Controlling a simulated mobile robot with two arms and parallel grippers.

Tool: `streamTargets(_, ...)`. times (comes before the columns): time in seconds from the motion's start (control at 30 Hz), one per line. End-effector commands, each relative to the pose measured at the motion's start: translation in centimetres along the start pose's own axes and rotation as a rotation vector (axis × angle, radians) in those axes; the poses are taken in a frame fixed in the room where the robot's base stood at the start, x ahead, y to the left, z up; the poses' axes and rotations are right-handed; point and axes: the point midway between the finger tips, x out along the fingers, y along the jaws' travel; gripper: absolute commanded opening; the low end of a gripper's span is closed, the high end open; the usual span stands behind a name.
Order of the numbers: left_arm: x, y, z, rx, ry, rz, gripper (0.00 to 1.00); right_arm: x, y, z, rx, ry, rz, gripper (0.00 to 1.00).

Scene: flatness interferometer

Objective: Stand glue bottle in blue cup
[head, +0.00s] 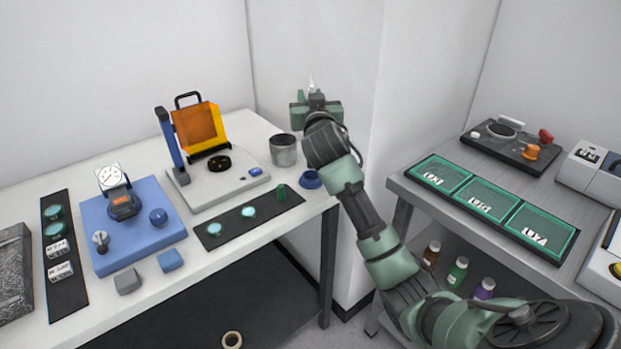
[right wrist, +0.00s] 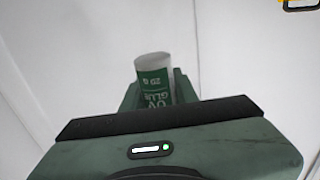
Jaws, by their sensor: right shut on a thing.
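My right gripper (head: 316,104) is shut on the glue bottle and holds it in the air above the table's right back corner. The bottle's pale pointed tip (head: 311,84) shows above the gripper in the head view; most of its body is hidden there. In the right wrist view the glue bottle (right wrist: 155,82), white with a green "UV GLUE" label, sits between the fingers. The small blue cup (head: 310,180) stands on the white table near its right edge, below and apart from the gripper. My left gripper is not in view.
A grey metal can (head: 284,151) stands just behind and left of the blue cup. An instrument with an orange screen (head: 200,128) is farther left. The table edge is close on the right.

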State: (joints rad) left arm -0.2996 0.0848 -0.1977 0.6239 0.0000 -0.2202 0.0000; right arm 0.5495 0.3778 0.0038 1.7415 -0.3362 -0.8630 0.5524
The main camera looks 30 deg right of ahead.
Motion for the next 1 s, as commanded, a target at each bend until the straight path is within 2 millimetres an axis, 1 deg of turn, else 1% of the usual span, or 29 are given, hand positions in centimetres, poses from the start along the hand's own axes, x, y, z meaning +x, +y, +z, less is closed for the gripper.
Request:
streamTargets(0.03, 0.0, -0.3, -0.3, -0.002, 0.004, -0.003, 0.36, 0.0, 0.0, 1.5, -0.004, -0.008, 0.0, 0.0)
streamTargets(0.1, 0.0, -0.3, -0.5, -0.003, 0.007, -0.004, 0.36, 0.0, 0.0, 3.5, -0.004, -0.009, 0.001, 0.0)
streamTargets(0.3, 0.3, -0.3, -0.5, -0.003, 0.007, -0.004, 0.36, -0.1, 0.0, 9.0, -0.002, -0.009, 0.001, 0.0)
streamTargets(0.4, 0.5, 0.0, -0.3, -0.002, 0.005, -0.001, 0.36, -0.1, 0.0, 11.3, -0.001, -0.007, 0.0, 0.0)
streamTargets(0.5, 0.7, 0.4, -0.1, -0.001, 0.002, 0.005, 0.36, -0.1, 0.0, 13.1, -0.001, -0.006, 0.0, 0.0)
streamTargets(0.63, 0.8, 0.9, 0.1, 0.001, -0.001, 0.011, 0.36, -0.1, 0.0, 14.1, 0.0, -0.002, 0.001, 0.0)
streamTargets(0.73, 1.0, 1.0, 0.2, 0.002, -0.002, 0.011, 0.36, -0.1, 0.0, 15.1, -0.001, -0.004, 0.001, 0.0)
streamTargets(0.9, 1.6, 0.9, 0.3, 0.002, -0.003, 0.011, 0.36, -0.1, 0.0, 17.8, -0.001, -0.005, 0.001, 0.0)
streamTargets(1.0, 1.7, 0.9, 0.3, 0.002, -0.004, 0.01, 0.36, -0.1, 0.0, 18.5, 0.0, -0.003, 0.001, 0.0)
